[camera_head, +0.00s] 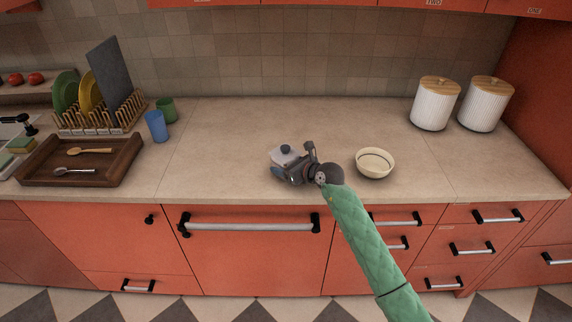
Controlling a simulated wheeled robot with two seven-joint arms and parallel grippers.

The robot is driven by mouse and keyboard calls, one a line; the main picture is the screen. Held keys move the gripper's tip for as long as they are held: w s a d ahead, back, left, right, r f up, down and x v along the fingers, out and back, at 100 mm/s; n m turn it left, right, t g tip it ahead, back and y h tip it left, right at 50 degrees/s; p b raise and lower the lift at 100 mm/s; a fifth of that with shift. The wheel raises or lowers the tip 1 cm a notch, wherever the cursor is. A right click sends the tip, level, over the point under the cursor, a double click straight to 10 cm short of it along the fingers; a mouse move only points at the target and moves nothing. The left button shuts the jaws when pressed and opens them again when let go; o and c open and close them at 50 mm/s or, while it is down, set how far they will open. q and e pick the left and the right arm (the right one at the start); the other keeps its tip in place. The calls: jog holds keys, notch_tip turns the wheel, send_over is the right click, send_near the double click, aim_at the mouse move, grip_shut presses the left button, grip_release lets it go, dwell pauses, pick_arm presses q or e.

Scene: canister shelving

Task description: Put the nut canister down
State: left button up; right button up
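A small pale canister with a dark knob on its lid (281,158), which I take to be the nut canister, is near the middle of the counter (230,130). My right gripper (287,171) reaches in from the lower right on a green-sleeved arm and is right at the canister's near right side. It overlaps the canister's lower part, so its grip is hidden. I cannot tell whether the canister rests on the counter or is held just above it. My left gripper is not in view.
A cream bowl (375,162) stands close to the right of my gripper. Two white ribbed canisters with wooden lids (434,107) (485,107) stand at the back right. Blue (156,127) and green cups, a dish rack and a wooden tray (112,174) are at the left. The counter behind is clear.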

jog(key=shift+f, duration=0.1)
jog(key=o, duration=1.2)
jog(key=shift+c, duration=0.2)
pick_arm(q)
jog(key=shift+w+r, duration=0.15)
pick_arm(e)
jog(key=shift+s+d, duration=0.1)
jog(key=b+v, duration=0.3)
jog(key=v, duration=0.7)
jog(key=shift+s+d+b, duration=0.15)
jog(key=shift+d+b, duration=0.05)
jog(key=shift+b, duration=0.15)
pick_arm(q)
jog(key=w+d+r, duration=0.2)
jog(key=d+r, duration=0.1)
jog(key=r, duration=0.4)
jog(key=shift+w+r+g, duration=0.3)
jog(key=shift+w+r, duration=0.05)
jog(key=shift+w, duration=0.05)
pick_arm(e)
jog(key=shift+s+d+r, duration=0.35)
jog(key=shift+s+r, duration=0.1)
